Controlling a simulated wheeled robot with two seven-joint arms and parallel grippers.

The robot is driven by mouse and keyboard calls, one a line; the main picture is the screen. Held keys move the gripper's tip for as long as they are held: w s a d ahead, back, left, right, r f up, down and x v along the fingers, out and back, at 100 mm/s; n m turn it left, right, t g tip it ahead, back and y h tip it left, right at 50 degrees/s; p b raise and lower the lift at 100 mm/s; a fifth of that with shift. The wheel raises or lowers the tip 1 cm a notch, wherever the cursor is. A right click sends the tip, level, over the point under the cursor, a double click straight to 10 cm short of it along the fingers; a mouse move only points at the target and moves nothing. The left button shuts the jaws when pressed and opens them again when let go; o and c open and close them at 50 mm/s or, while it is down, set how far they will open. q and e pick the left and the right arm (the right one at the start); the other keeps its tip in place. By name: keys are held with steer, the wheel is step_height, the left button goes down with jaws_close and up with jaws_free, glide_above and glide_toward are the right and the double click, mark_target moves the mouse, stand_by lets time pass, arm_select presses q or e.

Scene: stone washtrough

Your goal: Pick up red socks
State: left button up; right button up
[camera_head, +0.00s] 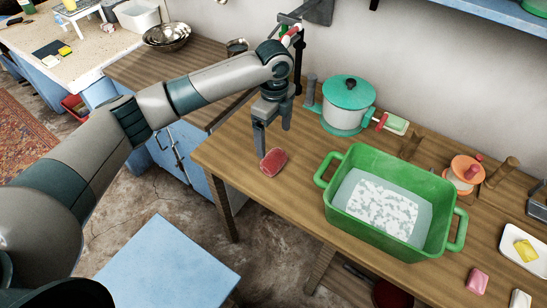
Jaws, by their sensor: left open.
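A small red bundle (273,162), which looks like the folded red socks, lies on the wooden counter near its front edge. My left gripper (272,130) points down just behind the bundle. Its two fingers are spread apart with nothing between them. One fingertip is close to the bundle's upper left edge; I cannot tell whether it touches. My right gripper is not in view.
A green tub (375,232) with water and white foam stands to the right of the bundle. A teal-lidded pot (346,118) stands behind. Wooden pegs, an orange item (466,168) and soaps are further right. The counter (290,205) in front of the bundle is clear.

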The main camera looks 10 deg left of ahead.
mark_target(273, 155)
arm_select(q)
steer(key=shift+f+p, duration=0.6)
steer(key=shift+f, duration=2)
steer(key=shift+f+p, duration=0.35)
steer(key=shift+p, duration=0.05)
step_height(273, 155, down, 4)
steer(key=shift+r+p, duration=0.1)
steer(key=shift+p, duration=0.85)
steer(key=shift+f, duration=0.35)
steer(key=shift+c, duration=0.7)
steer(key=c, duration=1)
